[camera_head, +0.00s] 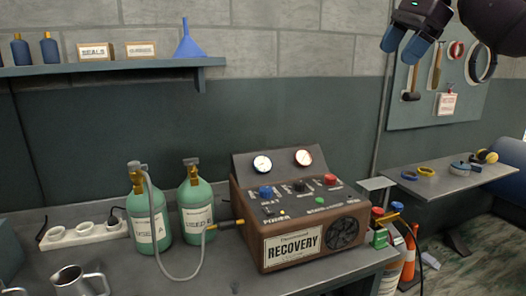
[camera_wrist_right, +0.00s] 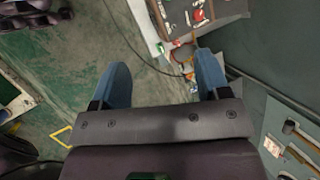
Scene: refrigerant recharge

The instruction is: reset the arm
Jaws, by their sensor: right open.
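My right gripper (camera_head: 408,44) is raised at the upper right of the head view, in front of the tool board. Its two blue fingers are spread apart with nothing between them. The right wrist view shows the same open fingers (camera_wrist_right: 163,88) above the green floor. The brown recovery machine (camera_head: 300,215), with two gauges and several knobs, stands on the bench, well below and left of the gripper. Its corner (camera_wrist_right: 190,12) shows at the top of the wrist view. My left gripper is not in view.
Two green cylinders (camera_head: 150,215) (camera_head: 196,212) stand left of the machine, with a grey hose. A metal jug (camera_head: 75,281) and a power strip (camera_head: 85,233) are at left. A side table (camera_head: 440,184) and an orange cone (camera_head: 410,255) are at right. A shelf (camera_head: 100,68) holds a blue funnel (camera_head: 188,42).

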